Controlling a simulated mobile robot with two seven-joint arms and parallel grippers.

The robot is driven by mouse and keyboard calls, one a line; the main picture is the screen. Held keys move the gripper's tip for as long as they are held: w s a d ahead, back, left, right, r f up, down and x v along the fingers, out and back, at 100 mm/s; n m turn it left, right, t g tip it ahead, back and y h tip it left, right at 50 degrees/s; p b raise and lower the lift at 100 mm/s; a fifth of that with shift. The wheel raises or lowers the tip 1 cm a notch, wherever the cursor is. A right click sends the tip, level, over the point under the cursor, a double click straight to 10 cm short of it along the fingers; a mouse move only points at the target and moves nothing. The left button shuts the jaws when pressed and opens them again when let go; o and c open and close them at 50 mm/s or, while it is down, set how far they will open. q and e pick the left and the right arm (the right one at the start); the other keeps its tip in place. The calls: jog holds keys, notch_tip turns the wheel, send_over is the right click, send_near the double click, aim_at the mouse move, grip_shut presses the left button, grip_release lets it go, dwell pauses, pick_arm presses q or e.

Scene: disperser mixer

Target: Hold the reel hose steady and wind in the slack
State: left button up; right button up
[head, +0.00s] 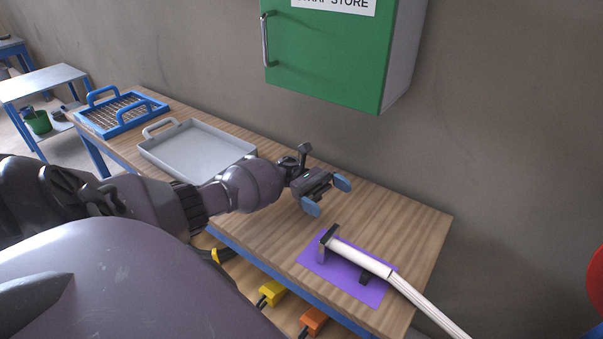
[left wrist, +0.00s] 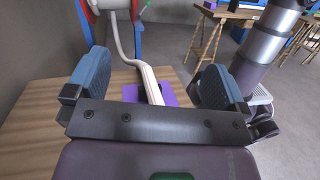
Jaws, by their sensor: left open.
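The white reel hose (head: 415,298) comes in from the lower right of the head view. Its thick white end (head: 360,255) lies over a purple mat (head: 346,286) at the right end of the wooden bench (head: 407,222), with a dark bracket at its tip. My left gripper (head: 327,195) is open and empty above the bench, left of and behind the hose end, apart from it. In the left wrist view the hose (left wrist: 122,60) runs from a red and blue unit down to the purple mat (left wrist: 166,94), seen between the two blue fingers (left wrist: 152,86). My right gripper is not seen.
A grey tray (head: 158,153) and a blue wire-mesh basket (head: 117,130) stand on the bench's left part. A green wall cabinet (head: 330,57) hangs above the bench. Yellow (head: 271,292) and orange (head: 313,320) tools sit on the shelf below. Bench around the mat is clear.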

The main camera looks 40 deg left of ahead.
aim_at(335, 241)
pick_arm(q)
jog(key=s+a+f+n+t, duration=0.1)
jog(key=a+f, duration=0.1)
jog(key=f, duration=0.1)
jog(key=s+a+f+n+t+y, duration=0.1)
jog(key=f+t, duration=0.1)
jog(key=f, duration=0.2)
jog(key=s+a+f+n+t, duration=0.1)
jog(key=a+f+n, duration=0.1)
jog(key=f, duration=0.1)
jog(key=shift+a+f+t+y, duration=0.3)
jog(key=shift+a+f, duration=0.05)
jog(key=shift+f, duration=0.05)
jog(key=shift+s+f, duration=0.1)
jog(key=shift+f, duration=0.1)
jog(key=d, duration=0.3)
jog(key=w+d, duration=0.1)
jog(key=d, duration=0.6)
jog(key=shift+w+d, duration=0.2)
jog(key=shift+d, duration=0.05)
jog(key=shift+c, duration=0.5)
jog(key=c, duration=0.7)
jog(key=o, duration=0.4)
jog(key=c, duration=0.3)
